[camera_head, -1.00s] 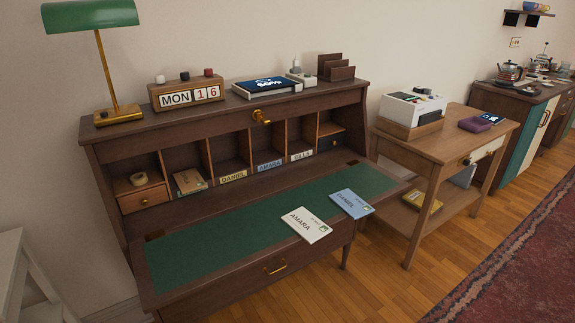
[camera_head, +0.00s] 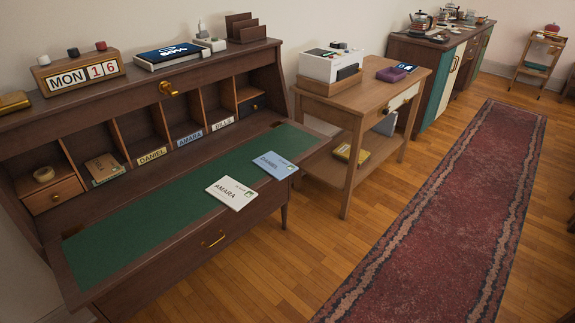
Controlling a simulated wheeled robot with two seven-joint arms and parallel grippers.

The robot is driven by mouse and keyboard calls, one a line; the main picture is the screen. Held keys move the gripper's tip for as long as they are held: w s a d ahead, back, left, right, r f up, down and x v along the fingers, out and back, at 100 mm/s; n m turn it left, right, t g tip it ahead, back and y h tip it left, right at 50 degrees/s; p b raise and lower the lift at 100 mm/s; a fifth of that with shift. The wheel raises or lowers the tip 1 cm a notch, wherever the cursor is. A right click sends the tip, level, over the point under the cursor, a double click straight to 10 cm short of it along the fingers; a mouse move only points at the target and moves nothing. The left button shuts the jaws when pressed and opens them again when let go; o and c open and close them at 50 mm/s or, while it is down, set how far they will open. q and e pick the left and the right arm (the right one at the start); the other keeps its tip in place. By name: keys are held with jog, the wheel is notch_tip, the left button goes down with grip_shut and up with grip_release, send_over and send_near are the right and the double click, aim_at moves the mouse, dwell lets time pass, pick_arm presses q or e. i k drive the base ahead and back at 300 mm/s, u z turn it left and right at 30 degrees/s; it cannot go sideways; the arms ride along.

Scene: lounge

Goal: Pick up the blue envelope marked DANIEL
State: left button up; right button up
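The blue envelope marked DANIEL (camera_head: 275,165) lies flat on the green writing surface (camera_head: 150,226) of the open desk, near its right end. A white envelope marked AMARA (camera_head: 232,193) lies just to its left and nearer the front, close beside it. Neither of my grippers shows in the head view.
The desk's pigeonholes carry labels, with a yellow DANIEL label (camera_head: 152,156) among them. A wooden side table (camera_head: 375,90) stands right of the desk, bearing a white machine (camera_head: 331,65). Wooden floor (camera_head: 330,233) and a long red rug (camera_head: 440,215) lie open to the right.

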aim_at(278, 167)
jog(key=z, duration=1.25)
jog(key=i, duration=0.8)
jog(key=u, duration=2.55)
